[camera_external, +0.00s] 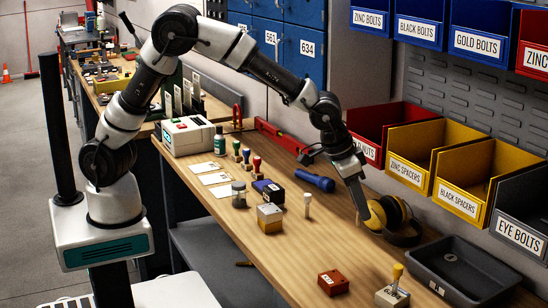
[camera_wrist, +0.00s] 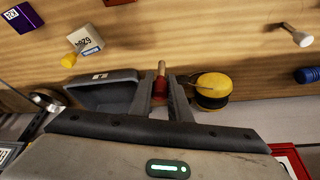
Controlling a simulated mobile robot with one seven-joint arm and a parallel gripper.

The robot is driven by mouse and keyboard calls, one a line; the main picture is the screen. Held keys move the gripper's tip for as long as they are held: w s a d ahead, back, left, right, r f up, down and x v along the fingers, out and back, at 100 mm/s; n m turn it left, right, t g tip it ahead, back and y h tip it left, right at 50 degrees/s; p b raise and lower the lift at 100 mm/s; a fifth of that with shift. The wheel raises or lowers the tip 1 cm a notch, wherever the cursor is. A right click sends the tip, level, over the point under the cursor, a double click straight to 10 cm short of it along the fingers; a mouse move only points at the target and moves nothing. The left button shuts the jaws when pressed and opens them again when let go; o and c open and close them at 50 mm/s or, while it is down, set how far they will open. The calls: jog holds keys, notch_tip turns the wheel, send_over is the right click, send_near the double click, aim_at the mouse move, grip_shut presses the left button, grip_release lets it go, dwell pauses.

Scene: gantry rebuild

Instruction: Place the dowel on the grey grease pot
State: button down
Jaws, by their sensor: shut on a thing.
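My gripper (camera_external: 358,212) is low over the right side of the bench, beside the yellow ear defenders. It is shut on the dowel, whose pale wooden tip (camera_wrist: 161,68) sticks out past the fingers in the wrist view. A red part shows between the fingers; I cannot tell whether it belongs to the dowel. In the outside view only a small wooden end shows below the fingertips. A small jar with a grey lid (camera_external: 238,194), which looks like the grey grease pot, stands upright on the bench, well to the left of my gripper. The wrist view does not show it.
Ear defenders (camera_external: 391,214), a grey tray (camera_external: 462,271) and bins (camera_external: 405,170) are right.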

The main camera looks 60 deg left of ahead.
jog(key=s+a+r+n+y+b, duration=0.1)
jog(key=a+r+n+b, duration=0.15)
jog(key=a, duration=1.05)
jog(key=s+a+r+n+y+b, duration=0.1)
jog(key=a+r+n, duration=0.2)
jog(key=a, duration=1)
jog(key=n+y+b, duration=0.1)
jog(key=n+b, duration=0.3)
jog(key=b, duration=0.1)
send_over(238, 184)
jog(key=shift+s+f, duration=0.1)
jog(key=shift+f, duration=4.15)
jog(key=shift+f, duration=0.15)
jog(key=shift+f, duration=0.15)
jog(key=c, duration=1.7)
grip_release()
jog(key=shift+o, duration=0.2)
